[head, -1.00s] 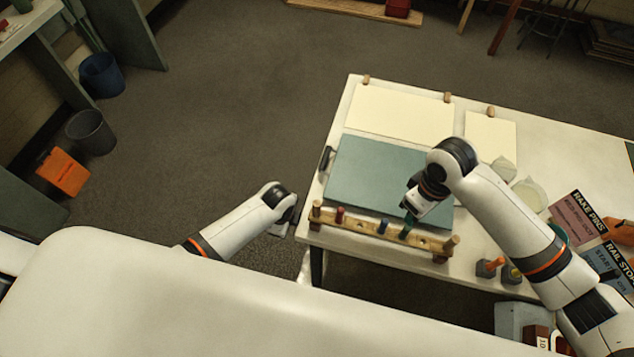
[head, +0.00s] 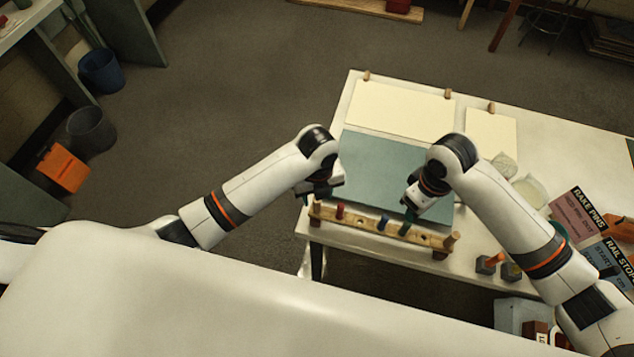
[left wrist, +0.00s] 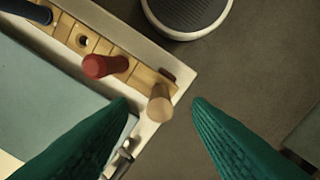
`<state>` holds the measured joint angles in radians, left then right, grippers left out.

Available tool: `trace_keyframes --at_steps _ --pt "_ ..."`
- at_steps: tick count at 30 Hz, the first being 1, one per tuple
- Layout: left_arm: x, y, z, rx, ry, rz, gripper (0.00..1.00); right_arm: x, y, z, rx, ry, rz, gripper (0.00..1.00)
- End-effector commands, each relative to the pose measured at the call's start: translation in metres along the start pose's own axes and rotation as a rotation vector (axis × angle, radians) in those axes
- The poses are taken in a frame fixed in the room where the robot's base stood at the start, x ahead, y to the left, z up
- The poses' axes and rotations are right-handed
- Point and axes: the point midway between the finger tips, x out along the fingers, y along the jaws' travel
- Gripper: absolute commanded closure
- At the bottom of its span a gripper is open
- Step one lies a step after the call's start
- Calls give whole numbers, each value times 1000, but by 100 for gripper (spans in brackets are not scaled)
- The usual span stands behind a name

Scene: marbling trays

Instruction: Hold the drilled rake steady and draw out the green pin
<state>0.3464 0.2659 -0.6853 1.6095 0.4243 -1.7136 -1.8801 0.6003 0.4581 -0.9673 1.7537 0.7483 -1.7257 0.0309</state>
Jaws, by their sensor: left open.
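The drilled rake (head: 362,224) is a wooden bar with a row of holes near the table's front edge. It holds a red pin (head: 340,211), a blue pin (head: 383,222) and a green pin (head: 404,230). My right gripper (head: 409,215) is right at the green pin's top; its fingers are too small and covered to judge. My left gripper (head: 316,191) is open above the rake's left end. In the left wrist view, its green fingers (left wrist: 160,104) stand apart either side of the wooden end peg (left wrist: 160,100), with the red pin (left wrist: 105,66) beyond.
A blue-green tray (head: 375,165) lies behind the rake, with cream sheets (head: 400,108) further back. Small blocks with pegs (head: 487,264) stand to the right of the rake, and label cards (head: 577,214) lie further right.

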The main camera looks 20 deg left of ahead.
Motion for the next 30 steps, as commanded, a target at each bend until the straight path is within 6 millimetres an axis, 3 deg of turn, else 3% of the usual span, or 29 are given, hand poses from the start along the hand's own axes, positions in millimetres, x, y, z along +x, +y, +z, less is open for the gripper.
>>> trace_keyframes --at_steps 3,9,22,30 --pt "23 -1 1 -2 -3 -3 55 0 0 0 0 0 0 64" --pt "49 0 0 -2 -1 -1 55 0 0 0 0 0 0 64" --pt "58 0 0 -1 2 1 55 0 0 0 0 0 0 64" --pt "58 0 0 -1 2 0 98 0 0 0 0 0 0 64"
